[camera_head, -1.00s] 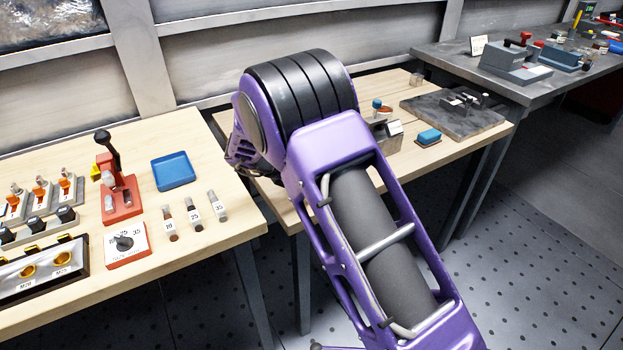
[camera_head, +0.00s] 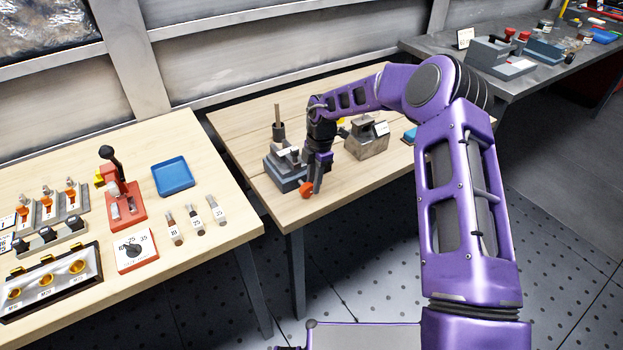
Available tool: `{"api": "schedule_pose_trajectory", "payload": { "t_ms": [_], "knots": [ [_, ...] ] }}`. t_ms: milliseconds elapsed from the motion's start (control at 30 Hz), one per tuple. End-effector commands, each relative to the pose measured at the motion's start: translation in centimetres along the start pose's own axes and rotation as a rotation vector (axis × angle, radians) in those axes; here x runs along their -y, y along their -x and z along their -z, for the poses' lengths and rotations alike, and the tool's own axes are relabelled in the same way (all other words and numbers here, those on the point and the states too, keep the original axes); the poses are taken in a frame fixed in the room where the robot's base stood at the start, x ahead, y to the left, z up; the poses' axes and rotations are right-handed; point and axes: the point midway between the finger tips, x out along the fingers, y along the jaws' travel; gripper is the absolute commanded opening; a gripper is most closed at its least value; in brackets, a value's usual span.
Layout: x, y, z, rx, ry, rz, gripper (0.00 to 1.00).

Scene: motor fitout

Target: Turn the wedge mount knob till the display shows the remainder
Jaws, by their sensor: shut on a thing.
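The wedge mount appears to be the dark grey block (camera_head: 284,172) near the front left corner of the middle table, with a brown-topped post standing on it. An orange-red knob (camera_head: 306,189) sits at its front right, low over the table. My gripper (camera_head: 313,188) points down and is shut on the knob; its fingers are small and partly merge with the knob. A grey block with a small pale label (camera_head: 372,138) stands to the right of my gripper and may be the display, but no digits can be read.
The left table (camera_head: 215,262) holds a red press (camera_head: 124,198), a blue tray (camera_head: 172,177), a dial box (camera_head: 135,250) and several numbered pieces. The middle table's front right surface (camera_head: 365,185) is clear.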

Motion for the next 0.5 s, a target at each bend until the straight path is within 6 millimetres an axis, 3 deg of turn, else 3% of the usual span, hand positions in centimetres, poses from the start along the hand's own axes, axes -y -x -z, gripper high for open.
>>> {"api": "schedule_pose_trajectory", "payload": {
  "t_ms": [500],
  "knots": [
    [-0.1, -1.3, -0.9, -0.481, -0.005, -0.006, 0.0]
  ]
}}
